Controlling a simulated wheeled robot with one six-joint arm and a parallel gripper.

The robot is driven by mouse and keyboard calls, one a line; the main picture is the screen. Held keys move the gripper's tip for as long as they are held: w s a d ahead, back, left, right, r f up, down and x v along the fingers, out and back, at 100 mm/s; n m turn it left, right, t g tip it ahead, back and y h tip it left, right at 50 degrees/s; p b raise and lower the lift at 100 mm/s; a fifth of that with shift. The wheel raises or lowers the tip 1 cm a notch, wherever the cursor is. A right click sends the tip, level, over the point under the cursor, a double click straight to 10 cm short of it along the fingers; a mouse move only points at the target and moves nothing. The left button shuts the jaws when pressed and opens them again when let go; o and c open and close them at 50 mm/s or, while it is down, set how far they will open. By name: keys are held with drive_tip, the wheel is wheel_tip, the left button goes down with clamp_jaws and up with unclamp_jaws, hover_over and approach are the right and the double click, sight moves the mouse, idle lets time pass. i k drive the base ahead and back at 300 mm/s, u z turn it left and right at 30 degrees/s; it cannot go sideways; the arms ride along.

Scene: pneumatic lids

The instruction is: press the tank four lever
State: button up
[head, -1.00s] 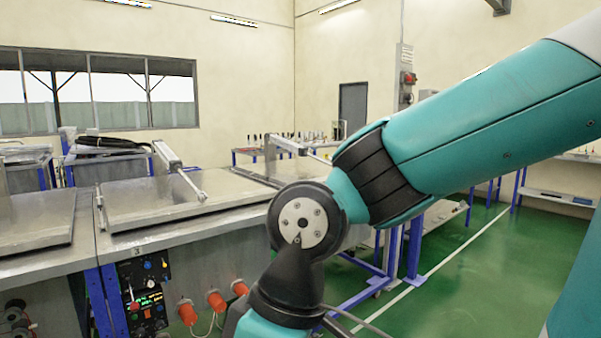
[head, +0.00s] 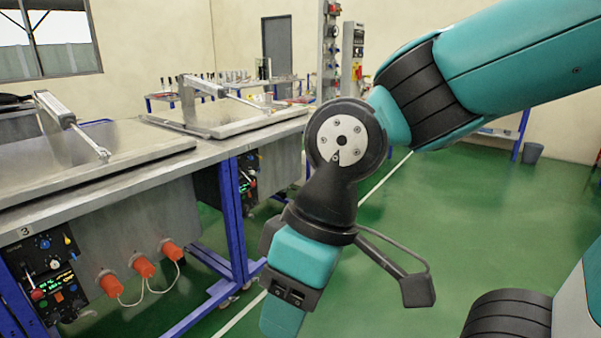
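A control panel (head: 247,182) shows under the farther tank, partly behind a blue table leg. This tank's lid (head: 235,118) is down, with a pneumatic cylinder (head: 205,86) above it. No number shows on this tank, and its lever is too small to make out. The nearer tank carries a "3" label (head: 25,232) above its own control panel (head: 45,265), which has knobs, green displays and a red-tipped control. My arm crosses the right half and bends down in the middle.
The nearer tank's lid (head: 95,155) is also down. Several orange connectors (head: 143,266) with cables stick out below it. Blue legs (head: 232,215) stand between the tanks. Green floor (head: 505,215) with a white line is open on the right; a bin (head: 532,152) stands far back.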

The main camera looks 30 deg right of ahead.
sight(253, 183)
drive_tip(key=z, duration=0.45)
drive_tip(key=k, duration=0.55)
drive_tip(key=u, duration=0.85)
drive_tip(key=i, duration=0.9)
drive_tip(key=u, duration=0.5)
drive_tip(key=i, duration=0.75)
drive_tip(key=z, duration=0.65)
drive_tip(key=i, duration=0.65)
drive_tip(key=z, duration=1.1)
drive_tip(key=i, duration=0.35)
drive_tip(key=z, duration=0.25)
